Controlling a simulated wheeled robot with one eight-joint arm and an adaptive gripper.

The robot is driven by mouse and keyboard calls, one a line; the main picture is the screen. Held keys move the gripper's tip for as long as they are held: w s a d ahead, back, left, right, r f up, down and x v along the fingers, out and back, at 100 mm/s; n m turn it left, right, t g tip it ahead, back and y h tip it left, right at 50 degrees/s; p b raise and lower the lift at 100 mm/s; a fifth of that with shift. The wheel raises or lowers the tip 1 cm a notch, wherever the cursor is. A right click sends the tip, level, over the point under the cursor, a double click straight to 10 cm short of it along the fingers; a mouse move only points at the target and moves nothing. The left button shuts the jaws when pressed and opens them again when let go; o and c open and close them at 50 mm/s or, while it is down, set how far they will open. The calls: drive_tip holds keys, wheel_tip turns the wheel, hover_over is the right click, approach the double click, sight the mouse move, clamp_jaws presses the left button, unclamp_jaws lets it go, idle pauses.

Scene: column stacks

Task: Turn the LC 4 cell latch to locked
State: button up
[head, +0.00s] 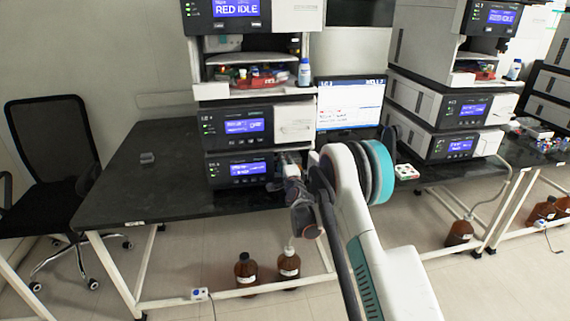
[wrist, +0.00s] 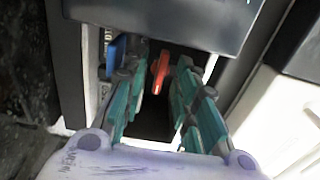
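A small red lever (wrist: 159,72), which looks like the cell latch, stands upright in a dark recess of an instrument in the wrist view. My gripper (wrist: 160,84) is open, with its teal fingers on either side of the lever and a visible gap to each. I cannot tell how deep the fingertips reach relative to it. In the head view my gripper (head: 291,172) is at the right side of the lowest module (head: 240,170) of the left stack. The latch is hidden there behind my gripper and arm. The LC labels are too small to read surely.
A blue part (wrist: 117,48) sits left of the lever, close to the left finger. The recess has a grey panel (wrist: 165,20) above. A monitor (head: 350,103) stands right of the stack on the black bench (head: 130,185). Brown bottles (head: 246,270) stand on the floor below.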

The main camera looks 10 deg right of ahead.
clamp_jaws()
drive_tip(key=shift+n, duration=0.3)
drive_tip(key=n, duration=1.1)
drive_tip(key=shift+n, duration=0.4)
drive_tip(key=n, duration=0.5)
drive_tip(key=shift+f, duration=0.1)
drive_tip(key=shift+n, duration=0.4)
unclamp_jaws()
